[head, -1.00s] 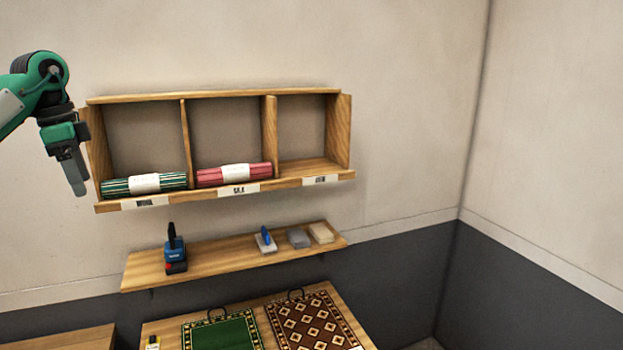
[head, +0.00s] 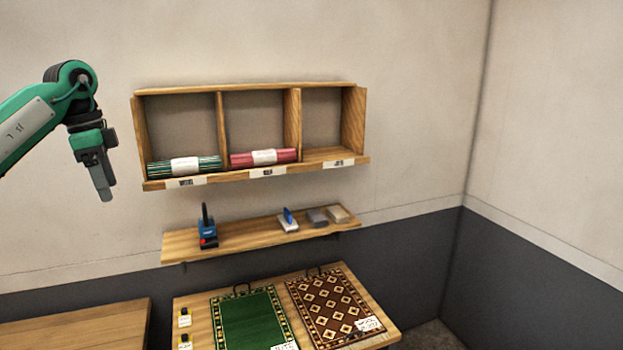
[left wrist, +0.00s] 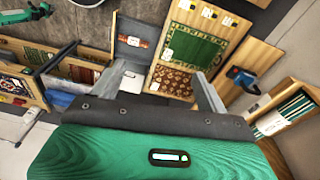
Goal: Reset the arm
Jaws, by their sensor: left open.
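My left arm is green and comes in from the left in the head view. Its gripper (head: 103,178) hangs fingers down in the air, left of the wall cubby and in front of the bare wall. In the left wrist view the two fingers (left wrist: 165,88) stand wide apart with nothing between them, so the gripper is open and empty. My right gripper is not in view.
A wooden cubby (head: 250,88) holds a green striped roll (head: 185,166) and a red roll (head: 263,157); its right compartment is empty. A shelf (head: 255,239) below holds a blue tool (head: 208,232) and blocks. A table has a green rug (head: 250,322) and a brown patterned rug (head: 330,308).

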